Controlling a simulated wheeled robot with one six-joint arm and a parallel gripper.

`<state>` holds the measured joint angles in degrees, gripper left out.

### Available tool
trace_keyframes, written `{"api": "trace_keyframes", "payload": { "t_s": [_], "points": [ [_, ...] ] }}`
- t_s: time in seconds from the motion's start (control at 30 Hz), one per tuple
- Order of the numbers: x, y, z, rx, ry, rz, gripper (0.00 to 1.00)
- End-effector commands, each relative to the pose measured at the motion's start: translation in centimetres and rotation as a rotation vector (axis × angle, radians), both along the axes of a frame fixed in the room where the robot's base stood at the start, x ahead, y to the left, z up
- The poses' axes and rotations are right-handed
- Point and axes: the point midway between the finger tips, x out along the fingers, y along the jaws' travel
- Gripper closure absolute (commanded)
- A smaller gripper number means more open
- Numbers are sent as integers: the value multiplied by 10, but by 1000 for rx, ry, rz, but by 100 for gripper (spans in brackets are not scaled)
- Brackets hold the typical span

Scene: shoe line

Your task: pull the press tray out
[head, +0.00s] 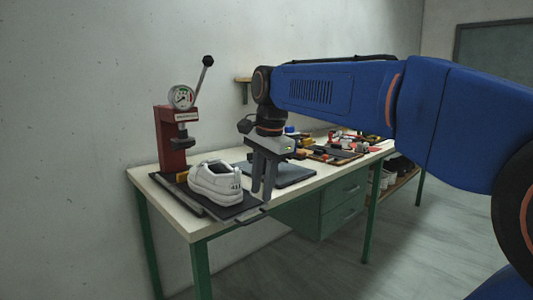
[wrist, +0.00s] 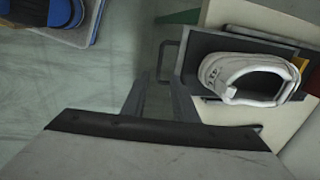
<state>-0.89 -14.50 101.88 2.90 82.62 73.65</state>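The press tray (head: 234,212) is a dark flat plate in front of the red press (head: 172,138), with a white shoe (head: 215,181) on it. In the wrist view, the tray (wrist: 194,47) reaches past the table edge, and its thin loop handle (wrist: 161,60) sticks out from its left side. The white shoe (wrist: 215,72) shows there too. My gripper (head: 263,196) points down beside the shoe, near the tray's front end. In the wrist view, its fingers (wrist: 158,78) are apart, with the tips close to the handle. I cannot tell whether they touch it.
The white-topped table (head: 180,217) has green legs and drawers. A dark mat (head: 290,174) lies right of my gripper, with several tools farther along. In the wrist view, something blue on a light platform (wrist: 63,12) is at the upper left. The floor before the table is clear.

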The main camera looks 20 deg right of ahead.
Motion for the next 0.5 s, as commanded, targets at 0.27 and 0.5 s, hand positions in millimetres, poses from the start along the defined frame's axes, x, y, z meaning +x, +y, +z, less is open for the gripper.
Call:
{"api": "trace_keyframes", "payload": {
  "t_s": [0.27,0.5],
  "points": [
    [-9,-3,56,0,-2,0,74],
    [-15,-5,89,0,-2,-1,74]
  ]
}}
